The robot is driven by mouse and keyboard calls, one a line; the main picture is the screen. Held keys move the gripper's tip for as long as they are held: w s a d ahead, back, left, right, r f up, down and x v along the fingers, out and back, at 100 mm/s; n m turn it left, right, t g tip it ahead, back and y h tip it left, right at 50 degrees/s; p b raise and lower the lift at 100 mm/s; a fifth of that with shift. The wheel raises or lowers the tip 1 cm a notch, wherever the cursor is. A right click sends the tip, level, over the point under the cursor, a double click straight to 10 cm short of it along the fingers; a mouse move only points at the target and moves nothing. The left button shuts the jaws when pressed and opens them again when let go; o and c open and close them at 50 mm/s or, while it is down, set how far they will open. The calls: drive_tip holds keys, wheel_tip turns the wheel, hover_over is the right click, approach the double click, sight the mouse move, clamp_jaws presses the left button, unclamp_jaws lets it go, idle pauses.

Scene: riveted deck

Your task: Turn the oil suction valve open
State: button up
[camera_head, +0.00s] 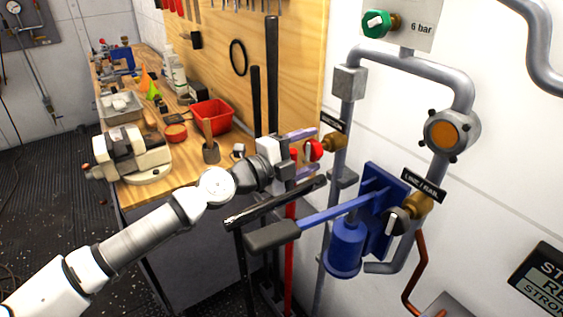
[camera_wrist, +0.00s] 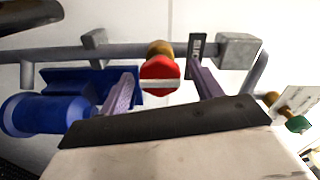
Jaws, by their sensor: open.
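The suction valve is a round red knob (camera_head: 314,149) with a white bar, on a brass body (camera_head: 334,143) beside a small black label, on the grey pipe. My gripper (camera_head: 304,151) is at this knob, its two purple fingers spread apart. In the wrist view the red knob (camera_wrist: 160,77) shows between the fingertips of my gripper (camera_wrist: 162,76), with a gap on each side. Its white bar runs across the picture from finger to finger. The fingers do not appear to touch the knob. How far they reach past its face, I cannot tell.
A blue hand pump (camera_head: 346,247) with a black-gripped lever (camera_head: 275,236) stands just below and right of my gripper. A black valve knob (camera_head: 398,221) is beside the pump. A green knob (camera_head: 376,23) is higher up. A wooden workbench (camera_head: 150,190) with tools lies left.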

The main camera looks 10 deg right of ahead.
drive_tip(key=b+v, duration=0.4)
drive_tip(key=v, duration=0.8)
drive_tip(key=shift+a, duration=0.35)
drive_tip(key=shift+s, duration=0.15)
